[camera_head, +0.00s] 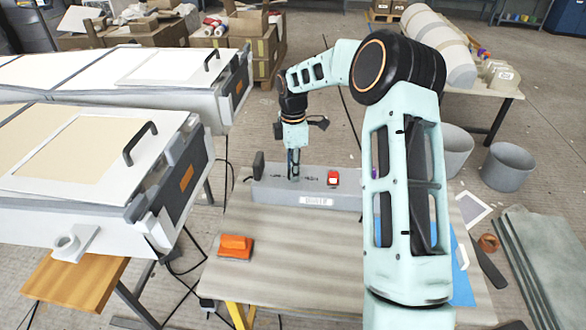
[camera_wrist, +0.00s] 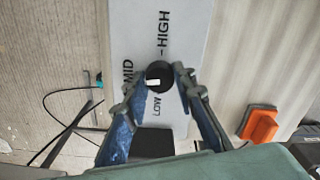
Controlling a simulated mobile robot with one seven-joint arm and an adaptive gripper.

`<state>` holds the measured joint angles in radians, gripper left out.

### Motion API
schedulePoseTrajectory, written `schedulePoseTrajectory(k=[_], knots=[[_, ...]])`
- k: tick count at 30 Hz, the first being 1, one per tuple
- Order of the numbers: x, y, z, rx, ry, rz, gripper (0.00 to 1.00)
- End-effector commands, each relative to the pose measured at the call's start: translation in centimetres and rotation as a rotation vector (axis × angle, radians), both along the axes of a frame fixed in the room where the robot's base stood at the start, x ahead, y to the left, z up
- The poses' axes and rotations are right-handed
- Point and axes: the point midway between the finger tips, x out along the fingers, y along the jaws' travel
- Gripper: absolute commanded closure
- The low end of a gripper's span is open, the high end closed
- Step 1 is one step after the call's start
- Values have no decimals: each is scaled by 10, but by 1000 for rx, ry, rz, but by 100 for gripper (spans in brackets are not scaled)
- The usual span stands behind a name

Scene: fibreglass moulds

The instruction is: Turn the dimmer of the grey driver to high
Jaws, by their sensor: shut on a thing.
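The grey driver (camera_head: 275,198) is a long grey box lying on the workbench, with a label on its front face. Its top also fills the middle of the wrist view (camera_wrist: 190,30), with LOW, MID and HIGH printed around a round black dimmer knob (camera_wrist: 158,72). A small white mark shows on the lower-left part of the knob; exactly which word it points to I cannot tell. My gripper (camera_head: 293,178) points down onto the driver's top. In the wrist view its blue fingers (camera_wrist: 161,76) are shut on the knob, one on each side. In the head view the fingers hide the knob.
A red switch (camera_head: 333,178) sits on the driver's top, right of my gripper. An orange block (camera_head: 235,246) lies on the bench (camera_head: 290,265) at front left. White moulds with handles (camera_head: 100,190) stand left. The bench front is mostly clear.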

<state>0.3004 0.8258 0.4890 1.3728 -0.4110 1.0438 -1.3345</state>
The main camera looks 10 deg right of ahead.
Motion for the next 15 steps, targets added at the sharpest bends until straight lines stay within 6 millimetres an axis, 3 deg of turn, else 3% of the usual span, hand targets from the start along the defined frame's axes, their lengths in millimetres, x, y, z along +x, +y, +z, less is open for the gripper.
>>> schedulePoseTrajectory(k=[15], knots=[[0,0,1,-2,-1,-372,100]])
